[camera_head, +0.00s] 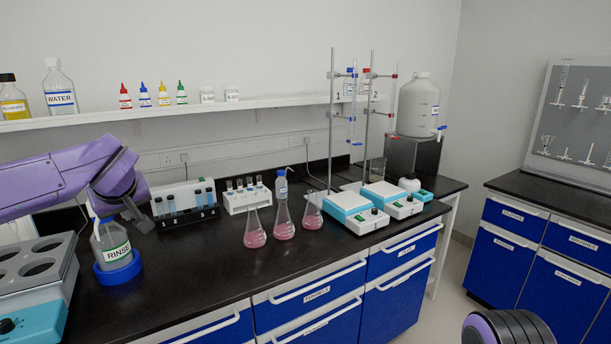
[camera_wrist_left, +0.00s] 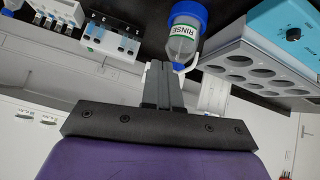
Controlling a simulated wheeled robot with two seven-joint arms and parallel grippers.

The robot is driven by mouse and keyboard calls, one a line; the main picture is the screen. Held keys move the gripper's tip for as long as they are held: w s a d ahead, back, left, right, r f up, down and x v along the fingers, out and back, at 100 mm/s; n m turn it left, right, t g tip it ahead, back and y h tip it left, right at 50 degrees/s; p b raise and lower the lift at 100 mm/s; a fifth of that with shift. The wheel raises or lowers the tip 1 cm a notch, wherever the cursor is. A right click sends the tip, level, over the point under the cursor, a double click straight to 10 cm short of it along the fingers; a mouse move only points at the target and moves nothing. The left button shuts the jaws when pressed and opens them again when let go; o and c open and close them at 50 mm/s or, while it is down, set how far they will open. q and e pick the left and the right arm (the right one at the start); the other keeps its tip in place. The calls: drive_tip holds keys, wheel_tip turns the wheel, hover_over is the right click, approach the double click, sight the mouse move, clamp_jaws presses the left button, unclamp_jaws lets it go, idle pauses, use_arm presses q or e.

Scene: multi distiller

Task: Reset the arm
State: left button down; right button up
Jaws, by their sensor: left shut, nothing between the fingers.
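My left arm comes in from the left in the head view, and its gripper (camera_head: 142,222) hangs above the bench. The gripper is beside the upper part of the RINSE bottle (camera_head: 112,247). In the left wrist view the two grey fingers (camera_wrist_left: 162,72) are together with nothing between them. The RINSE bottle also shows in the left wrist view (camera_wrist_left: 182,42), just beyond the fingertips. It stands in a blue ring holder (camera_head: 118,276). Whether the fingers touch the bottle cannot be told. Part of my right arm shows at the bottom right; its gripper is not visible.
A grey rack with round holes (camera_head: 78,246) is at the left. A pipette stand (camera_head: 184,218), a tube rack (camera_head: 246,206), pink-liquid flasks (camera_head: 254,240) and two stirrers (camera_head: 352,224) are to the right. A shelf (camera_head: 215,106) runs above. The front middle bench is clear.

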use_arm(q)
drive_tip(key=s+d+f+n+t+y, duration=0.1)
drive_tip(key=s+d+f+n, duration=0.15)
drive_tip(key=f, duration=1.25)
drive_tip(key=s+d+f+n+t+y, duration=0.15)
drive_tip(key=s+d+f, duration=0.25)
drive_tip(key=f, duration=1.1)
drive_tip(key=s+d+f+m+g+h, duration=0.2)
drive_tip(key=s+f+h, duration=0.1)
drive_tip(key=s+f, duration=1.05)
drive_tip(key=s+f+m+g, duration=0.2)
drive_tip(key=s+f, duration=0.1)
drive_tip(key=s, duration=0.7)
drive_tip(key=s+a+f+m+g, duration=0.1)
drive_tip(key=s+f, duration=0.3)
drive_tip(key=s, duration=0.6)
drive_tip(key=shift+a+f+m+g+h, duration=0.35)
drive_tip(key=shift+m+g, duration=0.15)
drive_tip(key=shift+g, duration=0.35)
drive_tip(key=shift+s, duration=0.1)
